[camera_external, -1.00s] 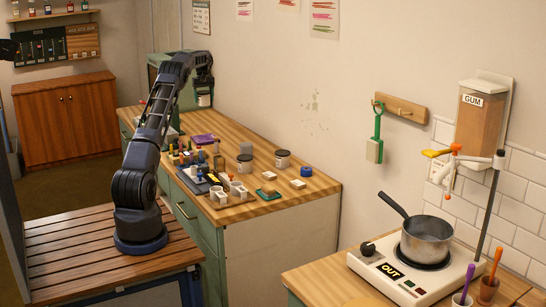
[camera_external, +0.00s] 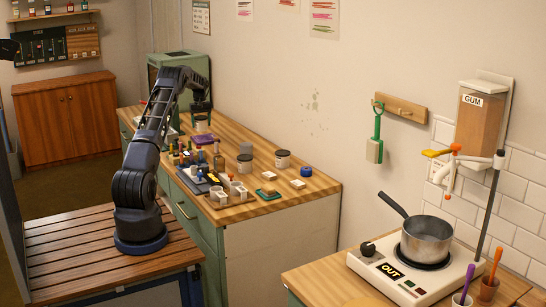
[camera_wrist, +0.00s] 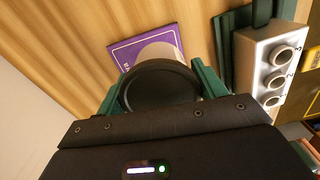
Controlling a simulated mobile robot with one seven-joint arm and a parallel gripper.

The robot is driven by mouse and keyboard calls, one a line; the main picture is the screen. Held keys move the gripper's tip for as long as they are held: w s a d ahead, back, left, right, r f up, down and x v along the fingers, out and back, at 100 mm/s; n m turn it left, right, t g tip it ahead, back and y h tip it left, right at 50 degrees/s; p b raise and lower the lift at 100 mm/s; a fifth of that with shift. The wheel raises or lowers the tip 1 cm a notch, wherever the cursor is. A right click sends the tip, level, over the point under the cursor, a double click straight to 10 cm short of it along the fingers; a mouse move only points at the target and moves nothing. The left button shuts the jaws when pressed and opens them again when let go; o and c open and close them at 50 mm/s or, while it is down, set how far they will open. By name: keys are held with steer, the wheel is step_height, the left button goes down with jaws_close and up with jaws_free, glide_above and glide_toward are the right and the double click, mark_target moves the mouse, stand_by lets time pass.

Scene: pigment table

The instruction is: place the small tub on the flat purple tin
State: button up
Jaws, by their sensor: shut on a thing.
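My gripper (camera_external: 201,107) is shut on the small tub (camera_external: 202,127), a pale upright tub with a dark lid. In the wrist view the dark lid (camera_wrist: 160,85) sits between the green fingers, and part of the pale side shows beyond it. The flat purple tin (camera_external: 205,140) lies on the wooden bench below the tub. In the wrist view the purple tin (camera_wrist: 122,54) shows beside and behind the tub, which hides much of it. I cannot tell whether the tub touches the tin or hangs just above it.
A white block with numbered round holes (camera_wrist: 275,75) stands right of my gripper in the wrist view. Several small bottles (camera_external: 218,160) and pots crowd the bench in front. Bare wood lies left of the tin in the wrist view.

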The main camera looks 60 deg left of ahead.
mark_target(201, 117)
steer(key=shift+f, duration=2.9)
steer(key=o, duration=1.1)
steer(key=shift+f, duration=0.15)
step_height(201, 117, up, 12)
steer(key=shift+r, duration=0.15)
